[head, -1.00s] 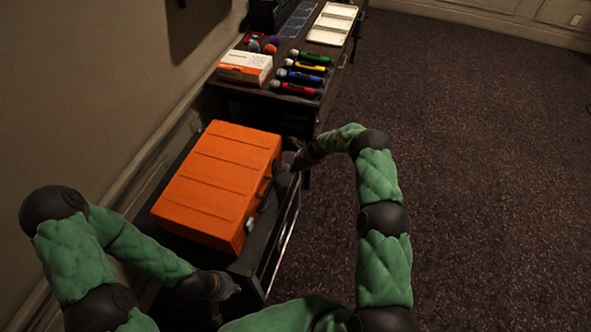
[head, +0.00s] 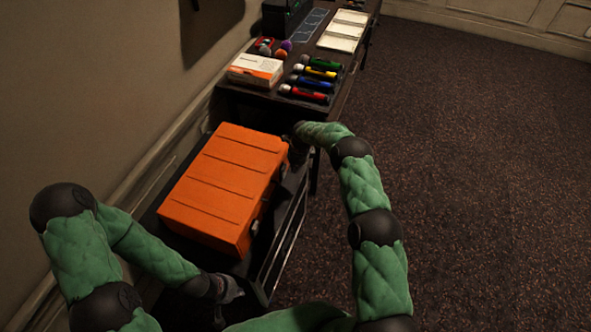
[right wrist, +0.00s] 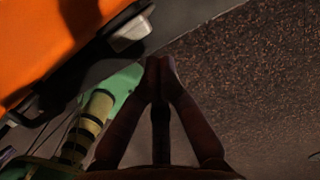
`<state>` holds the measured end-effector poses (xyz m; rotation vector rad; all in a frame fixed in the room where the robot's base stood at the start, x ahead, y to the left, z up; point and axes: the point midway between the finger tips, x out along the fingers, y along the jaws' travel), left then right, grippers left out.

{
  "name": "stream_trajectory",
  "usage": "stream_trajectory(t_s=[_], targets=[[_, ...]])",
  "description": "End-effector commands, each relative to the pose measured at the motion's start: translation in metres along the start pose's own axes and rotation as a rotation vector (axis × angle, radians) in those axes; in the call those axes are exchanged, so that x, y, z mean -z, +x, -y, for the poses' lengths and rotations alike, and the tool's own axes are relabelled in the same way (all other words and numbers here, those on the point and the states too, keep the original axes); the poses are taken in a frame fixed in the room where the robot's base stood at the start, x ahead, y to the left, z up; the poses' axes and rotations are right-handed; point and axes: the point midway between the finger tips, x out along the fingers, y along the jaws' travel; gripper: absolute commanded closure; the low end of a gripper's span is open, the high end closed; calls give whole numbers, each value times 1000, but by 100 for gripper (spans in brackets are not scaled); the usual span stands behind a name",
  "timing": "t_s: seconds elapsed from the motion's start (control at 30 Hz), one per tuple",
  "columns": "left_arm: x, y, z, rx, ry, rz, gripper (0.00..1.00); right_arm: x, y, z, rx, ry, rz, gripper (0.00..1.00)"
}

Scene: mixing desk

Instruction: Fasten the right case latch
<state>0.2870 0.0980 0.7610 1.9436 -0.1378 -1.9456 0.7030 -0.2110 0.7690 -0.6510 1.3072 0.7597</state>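The orange case (head: 215,190) lies closed on the black cart, its latch side facing right. The near silver latch (head: 254,228) shows low on that side; the far one is hidden behind my right gripper. The right wrist view shows a silver latch (right wrist: 130,33) beside the case's black trim. My right gripper (head: 298,154) is at the far end of the latch side; its fingertips (right wrist: 159,64) meet, empty, just short of the latch and apart from it in the picture. My left gripper (head: 231,289) is low near the cart's near end, its fingers too dark to read.
The black cart (head: 262,268) has an open-railed side towards the carpet. Behind it, a dark desk (head: 338,82) holds several coloured microphones (head: 305,95), a white and orange box (head: 255,69) and white sheets (head: 345,30). A wall runs along the left. Carpet on the right is clear.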

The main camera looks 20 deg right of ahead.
Motion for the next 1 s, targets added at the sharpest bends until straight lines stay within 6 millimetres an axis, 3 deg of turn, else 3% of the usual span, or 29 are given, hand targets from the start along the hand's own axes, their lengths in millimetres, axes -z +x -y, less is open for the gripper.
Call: stream_trajectory(t_s=[0.43, 0.8, 1.0], targets=[[0, -5, -2, 0, 0, 0, 100, -3, -15, 0, -1, -1, 1, 100], [0, -4, -2, 0, 0, 0, 100, -2, -16, 0, -1, -1, 1, 100], [0, -2, -1, 0, 0, 0, 100, 14, -17, 7, -1, -1, 1, 100]])
